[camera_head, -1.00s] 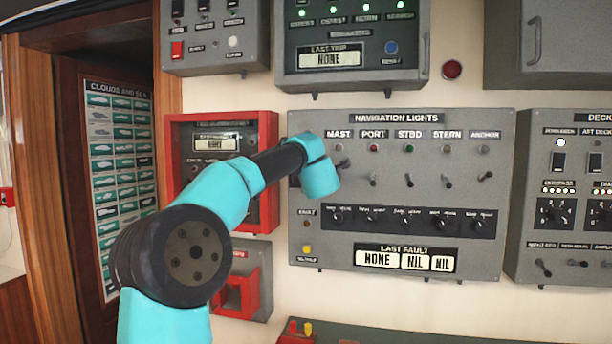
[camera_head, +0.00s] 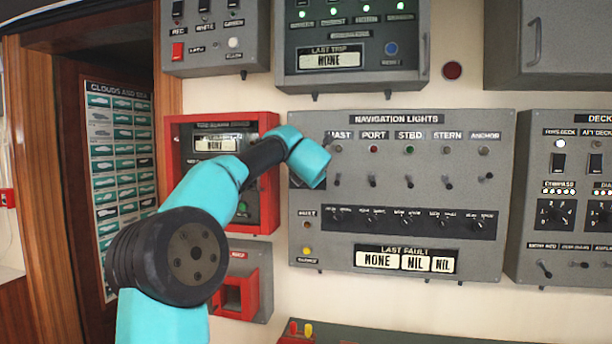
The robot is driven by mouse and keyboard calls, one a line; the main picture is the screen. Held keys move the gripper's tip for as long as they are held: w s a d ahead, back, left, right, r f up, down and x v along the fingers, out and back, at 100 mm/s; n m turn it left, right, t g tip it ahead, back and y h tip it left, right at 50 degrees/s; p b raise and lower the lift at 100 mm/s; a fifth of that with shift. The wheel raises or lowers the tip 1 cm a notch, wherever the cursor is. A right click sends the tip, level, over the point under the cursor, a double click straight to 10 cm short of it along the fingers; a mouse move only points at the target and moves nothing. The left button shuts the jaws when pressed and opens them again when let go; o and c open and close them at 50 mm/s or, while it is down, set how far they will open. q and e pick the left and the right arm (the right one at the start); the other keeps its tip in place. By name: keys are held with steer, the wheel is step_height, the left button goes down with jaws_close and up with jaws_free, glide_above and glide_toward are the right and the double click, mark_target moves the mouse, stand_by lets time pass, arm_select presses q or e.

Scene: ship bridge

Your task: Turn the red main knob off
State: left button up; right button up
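I see no red main knob; my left arm covers the upper left of the grey navigation lights panel (camera_head: 395,228). The edge of a dark plate (camera_head: 295,182) shows just under my wrist there. Only a small dark tip, likely of my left gripper (camera_head: 328,138), shows beside the wrist near the MAST label; the rest is hidden behind the cyan wrist, so I cannot tell its opening or whether it touches anything. My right gripper is not in view.
A row of toggle switches (camera_head: 410,181) and a strip of small dials (camera_head: 407,219) are right of my wrist. A red-framed alarm box (camera_head: 185,127) is behind my forearm. A red-fronted box (camera_head: 255,285) is below. More grey panels surround these.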

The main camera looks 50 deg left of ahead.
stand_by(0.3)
arm_select(q)
steer(key=o, duration=0.9)
steer(key=v, duration=1.7)
steer(key=shift+d+r, duration=0.1)
steer(key=shift+d, duration=0.1)
